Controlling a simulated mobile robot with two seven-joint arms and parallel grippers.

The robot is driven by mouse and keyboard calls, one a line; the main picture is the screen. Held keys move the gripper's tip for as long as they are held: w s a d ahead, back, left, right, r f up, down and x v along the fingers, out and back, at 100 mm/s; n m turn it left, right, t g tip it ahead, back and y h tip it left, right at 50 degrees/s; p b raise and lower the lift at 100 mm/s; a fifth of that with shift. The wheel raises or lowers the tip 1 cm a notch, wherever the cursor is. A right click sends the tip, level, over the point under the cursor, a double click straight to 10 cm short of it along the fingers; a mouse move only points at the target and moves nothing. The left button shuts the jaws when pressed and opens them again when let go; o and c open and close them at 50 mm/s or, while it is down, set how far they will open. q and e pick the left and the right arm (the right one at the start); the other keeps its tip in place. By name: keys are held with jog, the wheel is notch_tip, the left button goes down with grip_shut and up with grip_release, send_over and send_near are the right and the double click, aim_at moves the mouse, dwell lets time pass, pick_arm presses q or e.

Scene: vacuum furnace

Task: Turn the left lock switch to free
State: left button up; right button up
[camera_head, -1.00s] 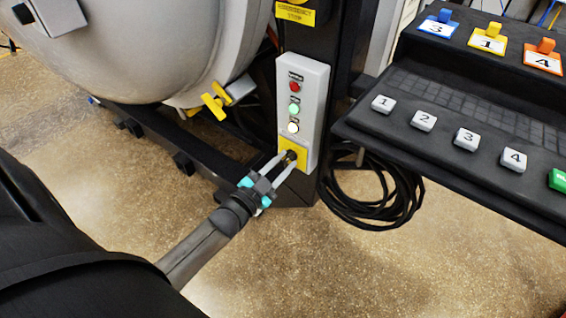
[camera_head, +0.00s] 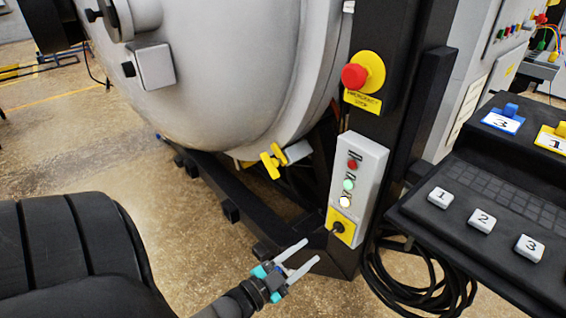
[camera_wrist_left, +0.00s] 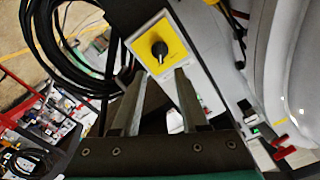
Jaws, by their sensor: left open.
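The left lock switch is a black rotary knob (camera_head: 338,227) on a yellow plate (camera_head: 346,238) at the bottom of a grey control box (camera_head: 362,165). In the left wrist view the knob (camera_wrist_left: 159,49) shows clearly beyond the fingertips, with its pointer tilted off the plate's axis. My left gripper (camera_head: 312,250) is open and empty, below and left of the knob, apart from it. The text around the knob is too small to read. My right gripper is in neither current view.
A red emergency stop button (camera_head: 355,77) sits on the dark post above the box. A large grey furnace vessel (camera_head: 230,80) with a yellow handle (camera_head: 272,160) stands to the left. A dark console (camera_head: 500,190) with numbered buttons and coiled black cables (camera_head: 425,290) are on the right.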

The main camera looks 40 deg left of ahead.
pick_arm(q)
jog(key=s, duration=0.6)
jog(key=shift+s+a+p, duration=0.15)
jog(key=shift+a+p, duration=0.1)
jog(key=shift+p, duration=0.15)
jog(key=s+d+f+n+g+y, duration=0.1)
jog(key=s+f+n+g, duration=0.2)
jog(key=f, duration=0.8)
jog(key=s+d+f+n+g+y, duration=0.1)
jog(key=s+d+f+g, duration=0.3)
jog(key=f, duration=0.7)
jog(key=s+f+g, duration=0.8)
jog(key=s+f, duration=0.2)
jog(key=s, duration=0.2)
jog(key=shift+s+n+g, duration=0.3)
jog(key=shift+s+g, duration=0.05)
jog(key=shift+g, duration=0.05)
